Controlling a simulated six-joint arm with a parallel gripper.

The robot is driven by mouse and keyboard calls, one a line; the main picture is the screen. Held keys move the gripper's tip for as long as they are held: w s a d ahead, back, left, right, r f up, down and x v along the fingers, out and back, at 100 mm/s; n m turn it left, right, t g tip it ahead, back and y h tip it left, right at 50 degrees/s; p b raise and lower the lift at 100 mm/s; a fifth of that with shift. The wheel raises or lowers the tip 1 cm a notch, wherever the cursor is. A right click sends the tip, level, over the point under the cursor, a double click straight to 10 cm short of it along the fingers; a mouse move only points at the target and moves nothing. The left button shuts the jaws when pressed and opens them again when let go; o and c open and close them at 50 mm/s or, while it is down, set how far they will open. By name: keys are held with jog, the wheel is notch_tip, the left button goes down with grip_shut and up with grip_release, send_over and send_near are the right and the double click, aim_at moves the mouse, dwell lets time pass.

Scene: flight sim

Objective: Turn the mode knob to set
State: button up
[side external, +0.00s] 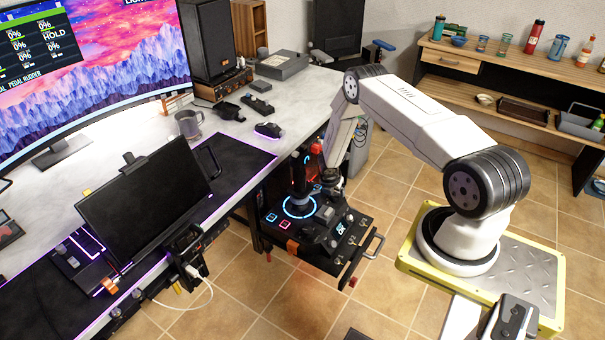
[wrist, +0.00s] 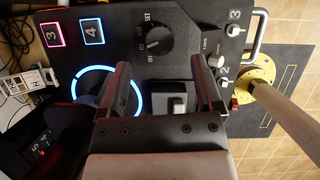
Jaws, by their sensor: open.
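The mode knob (wrist: 160,40) is a round black dial on the dark control panel (wrist: 200,15) in the wrist view. Small white labels ring its left side, with SET at the upper left and OFF at the lower left. A light mark shows on the knob's lower left, but its exact setting is too small to read. My gripper (wrist: 160,63) is open, its two fingers apart on either side of the picture's middle, with the knob just beyond the tips between them. In the side view, my gripper (side external: 331,178) is over the panel, and the knob cannot be made out.
A blue-lit ring (wrist: 107,70) with a dark stick lies left of the fingers. Small knobs (wrist: 216,61) and a metal handle (wrist: 258,35) are at right. The desk (side external: 232,112) stands beside the panel.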

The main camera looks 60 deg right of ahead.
aim_at(335, 196)
jog(key=shift+x, duration=2.35)
grip_shut()
